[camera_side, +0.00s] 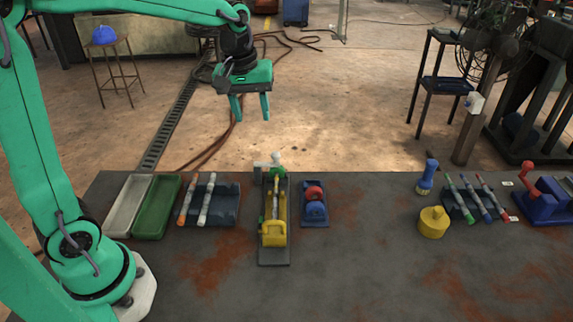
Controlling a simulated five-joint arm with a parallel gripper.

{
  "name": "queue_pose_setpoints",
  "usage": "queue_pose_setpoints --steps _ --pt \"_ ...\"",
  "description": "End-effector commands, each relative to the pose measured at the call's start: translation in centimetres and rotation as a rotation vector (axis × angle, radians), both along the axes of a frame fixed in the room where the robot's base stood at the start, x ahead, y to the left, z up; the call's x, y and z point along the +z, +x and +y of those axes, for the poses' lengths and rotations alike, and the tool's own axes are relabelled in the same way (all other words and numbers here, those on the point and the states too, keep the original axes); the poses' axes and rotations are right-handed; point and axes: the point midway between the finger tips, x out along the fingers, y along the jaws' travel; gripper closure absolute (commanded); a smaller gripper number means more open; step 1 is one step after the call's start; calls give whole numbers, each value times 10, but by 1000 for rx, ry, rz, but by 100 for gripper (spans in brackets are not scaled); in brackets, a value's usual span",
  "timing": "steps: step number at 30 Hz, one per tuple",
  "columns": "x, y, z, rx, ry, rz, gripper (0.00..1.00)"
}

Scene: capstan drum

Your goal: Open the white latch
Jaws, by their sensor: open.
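A white latch piece with a rounded knob (277,158) sits at the far end of a narrow fixture (274,257) near the middle of the table. The fixture has a dark base, green parts, a pale rod along its length and a yellow block (273,238) at its near end. The latch is small here, and I cannot tell its exact position. My gripper (251,106) is open and empty, its two green fingers pointing down. It appears above and slightly left of the latch in the picture, clear of it.
A blue block with a red part (314,194) stands close right of the fixture. On the left are a grey tray (128,205), a green tray (157,208) and a rack with two rods (225,205). A yellow pot (433,222) stands right; the table between is clear.

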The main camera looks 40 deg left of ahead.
Motion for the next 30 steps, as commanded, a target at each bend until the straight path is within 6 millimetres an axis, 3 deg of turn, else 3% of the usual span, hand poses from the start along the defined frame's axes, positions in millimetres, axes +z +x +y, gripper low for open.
queue_pose_setpoints --steps 6,12,18,30 --pt "-29 39 5 151 -19 75 55" --pt "-54 65 8 266 -27 126 55" --pt "-67 76 10 322 -30 149 55" --pt "-75 76 10 327 -29 152 55"
